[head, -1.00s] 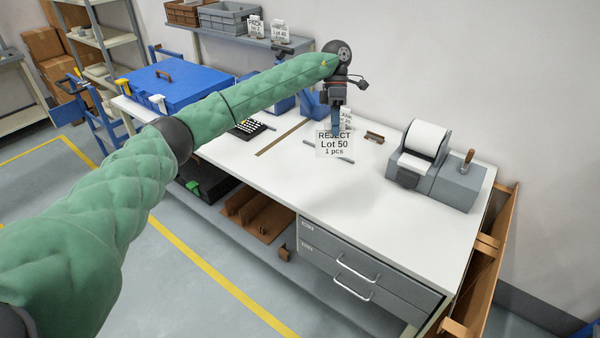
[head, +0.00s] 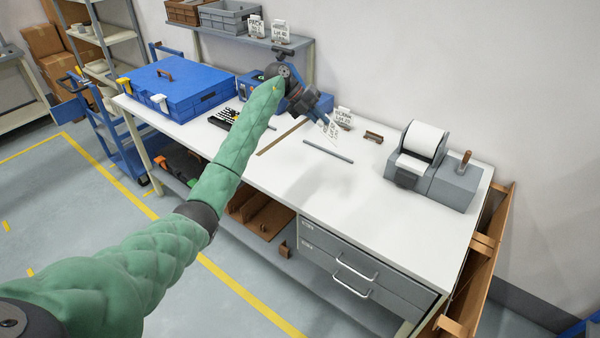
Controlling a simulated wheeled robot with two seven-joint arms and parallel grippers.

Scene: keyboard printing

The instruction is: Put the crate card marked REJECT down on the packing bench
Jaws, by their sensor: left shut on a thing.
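My left gripper (head: 324,119) is shut on the crate card (head: 331,134), a pale card above the back middle of the packing bench (head: 350,200). The card is turned steeply from me and tilted, and its print is too small to read now; earlier it read REJECT, Lot 50, 1 pcs. I cannot tell whether its lower edge touches the bench. Another printed card (head: 343,117) stands just behind it, on the bench near the wall. My right gripper is not in view.
A grey rod (head: 328,152) lies just in front of the card. A brown block (head: 373,137) and a grey label printer (head: 435,165) are to the right, a blue case (head: 178,88) to the left. The bench's front middle is clear.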

